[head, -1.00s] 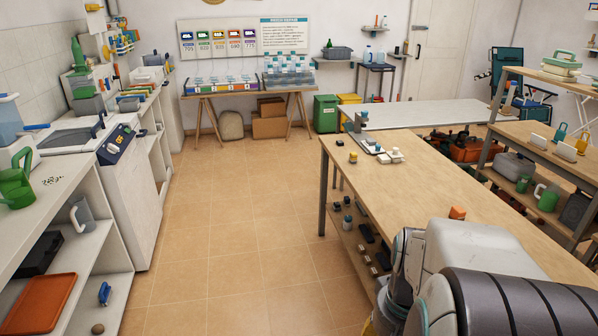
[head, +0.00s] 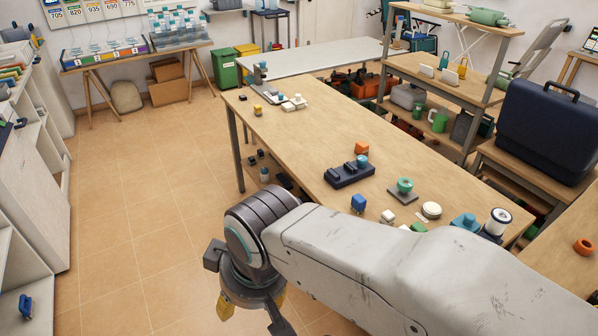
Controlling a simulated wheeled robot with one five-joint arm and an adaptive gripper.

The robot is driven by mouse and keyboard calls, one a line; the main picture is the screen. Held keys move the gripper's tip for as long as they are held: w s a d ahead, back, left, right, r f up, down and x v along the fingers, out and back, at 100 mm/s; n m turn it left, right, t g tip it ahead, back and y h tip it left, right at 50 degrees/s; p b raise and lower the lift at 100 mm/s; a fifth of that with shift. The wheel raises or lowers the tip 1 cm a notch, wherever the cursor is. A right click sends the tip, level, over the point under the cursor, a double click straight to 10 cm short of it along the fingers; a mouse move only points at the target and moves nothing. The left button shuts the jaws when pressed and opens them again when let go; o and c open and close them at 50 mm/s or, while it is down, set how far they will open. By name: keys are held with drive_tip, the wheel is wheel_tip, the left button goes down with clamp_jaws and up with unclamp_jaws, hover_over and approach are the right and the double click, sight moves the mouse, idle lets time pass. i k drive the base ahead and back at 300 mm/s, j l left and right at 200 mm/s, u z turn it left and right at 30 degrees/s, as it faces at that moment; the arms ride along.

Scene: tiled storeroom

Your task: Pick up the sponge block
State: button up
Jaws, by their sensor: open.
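No object here is clearly a sponge. An orange block (head: 361,147) on the long wooden table (head: 310,125) is a possible match for the sponge block, but I cannot be sure. A small blue block (head: 358,203) and a white piece (head: 388,216) lie nearer on the same table. My gripper (head: 253,308) hangs over the floor left of the table, pointing down, with yellow and dark fingers partly cut off by the frame's bottom edge. It is open, apart from the blocks, and nothing shows in it.
A dark tray (head: 349,175), a green ring-shaped piece (head: 404,186), a white round piece (head: 431,210) and a spool (head: 497,222) stand on the table. My arm hides its near edge. A dark blue case (head: 545,125) stands at right. The tiled floor (head: 140,200) at left is clear.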

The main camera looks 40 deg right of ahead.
sight(417, 227)
drive_tip(key=z, duration=2.4)
